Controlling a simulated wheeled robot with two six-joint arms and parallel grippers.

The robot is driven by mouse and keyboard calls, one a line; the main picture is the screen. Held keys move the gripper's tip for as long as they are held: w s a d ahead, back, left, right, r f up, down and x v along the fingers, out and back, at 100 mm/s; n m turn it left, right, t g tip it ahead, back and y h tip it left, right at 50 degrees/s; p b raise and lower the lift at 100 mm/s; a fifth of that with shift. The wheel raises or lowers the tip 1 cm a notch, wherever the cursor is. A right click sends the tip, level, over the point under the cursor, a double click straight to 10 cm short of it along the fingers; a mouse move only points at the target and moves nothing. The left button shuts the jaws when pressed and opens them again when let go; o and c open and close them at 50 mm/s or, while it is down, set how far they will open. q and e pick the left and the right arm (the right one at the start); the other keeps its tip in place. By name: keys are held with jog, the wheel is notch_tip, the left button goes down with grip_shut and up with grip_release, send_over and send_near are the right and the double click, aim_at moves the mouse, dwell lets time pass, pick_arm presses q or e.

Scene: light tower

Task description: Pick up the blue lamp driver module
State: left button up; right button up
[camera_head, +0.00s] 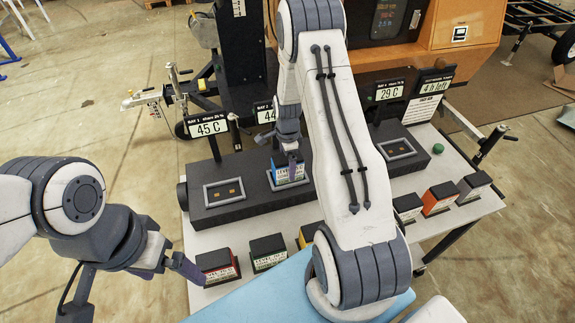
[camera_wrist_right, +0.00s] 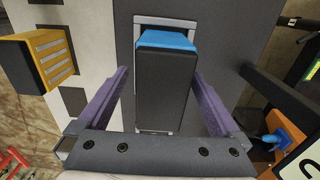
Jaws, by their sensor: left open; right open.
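The blue lamp driver module (camera_head: 289,172) has a black top and a blue label side. It stands upright in the middle bay of the dark rack (camera_head: 250,198). My right gripper (camera_head: 290,150) is over it, pointing down. In the right wrist view the module's black top (camera_wrist_right: 162,85) lies between the two purple fingers of the open right gripper (camera_wrist_right: 160,78), with a visible gap on each side. My left gripper (camera_head: 182,268) is low at the left, close to the red module (camera_head: 217,264); its jaws are seen edge-on and hold nothing visible.
Along the table's front edge stand green (camera_head: 267,252), yellow (camera_head: 307,235), white-labelled (camera_head: 407,207), orange (camera_head: 441,198) and purple (camera_head: 473,187) modules. Signs such as the 45 C sign (camera_head: 209,125) rise behind the rack. The left bay (camera_head: 224,192) and right bay (camera_head: 396,148) are empty.

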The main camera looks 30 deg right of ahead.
jog(key=shift+w+f+p, duration=0.1)
jog(key=shift+f+p, duration=0.25)
jog(key=shift+f, duration=1.15)
grip_shut()
jog(key=shift+d, duration=0.1)
jog(key=shift+r, duration=0.1)
